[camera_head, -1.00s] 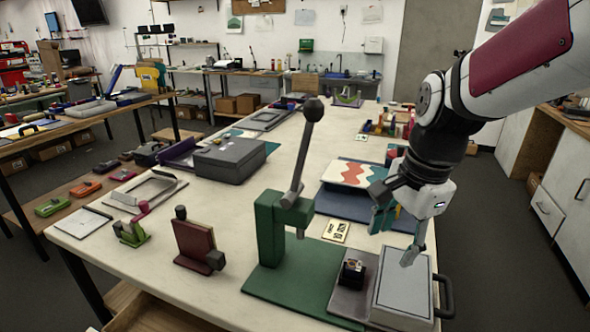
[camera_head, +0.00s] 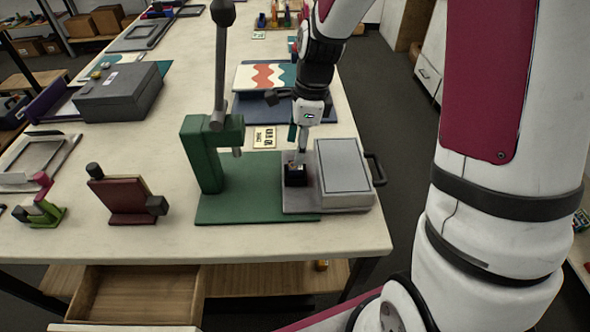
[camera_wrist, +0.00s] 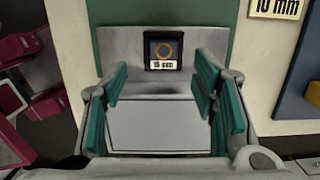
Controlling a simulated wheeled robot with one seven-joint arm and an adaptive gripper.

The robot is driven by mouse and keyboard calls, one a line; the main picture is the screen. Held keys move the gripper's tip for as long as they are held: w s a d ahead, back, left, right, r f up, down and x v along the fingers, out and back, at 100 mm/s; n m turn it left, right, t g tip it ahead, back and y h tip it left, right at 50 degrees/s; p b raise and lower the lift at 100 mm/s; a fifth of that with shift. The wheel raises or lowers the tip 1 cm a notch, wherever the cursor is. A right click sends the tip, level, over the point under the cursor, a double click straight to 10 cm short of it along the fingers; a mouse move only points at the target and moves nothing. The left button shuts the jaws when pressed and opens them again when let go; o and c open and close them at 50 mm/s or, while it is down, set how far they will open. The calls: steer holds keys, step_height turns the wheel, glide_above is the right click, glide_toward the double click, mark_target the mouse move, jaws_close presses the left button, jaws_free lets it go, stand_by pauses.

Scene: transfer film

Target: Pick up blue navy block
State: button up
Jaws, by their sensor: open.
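A small dark block (camera_head: 295,178), nearly black, with a light label stands on a grey plate (camera_head: 300,207) beside the green press. The block appears farther up that picture, in line with the gap. Contact cannot be told.
The green press (camera_head: 207,155) with its tall lever stands just left. A light grey flat box (camera_head: 343,168) with a dark handle is close on the right. A "10 mm" card (camera_head: 264,138) and a navy board (camera_head: 252,111) lie behind. An open drawer (camera_head: 135,293) juts out below the table.

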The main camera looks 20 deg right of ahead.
mark_target(295, 172)
steer(key=shift+w+a+f+p, duration=0.1)
steer(key=shift+w+f+p, duration=0.1)
steer(key=shift+f, duration=1.45)
steer(key=shift+w+a+f+p, duration=0.1)
steer(key=shift+f+p, duration=0.1)
steer(key=shift+f, duration=1.45)
jaws_close()
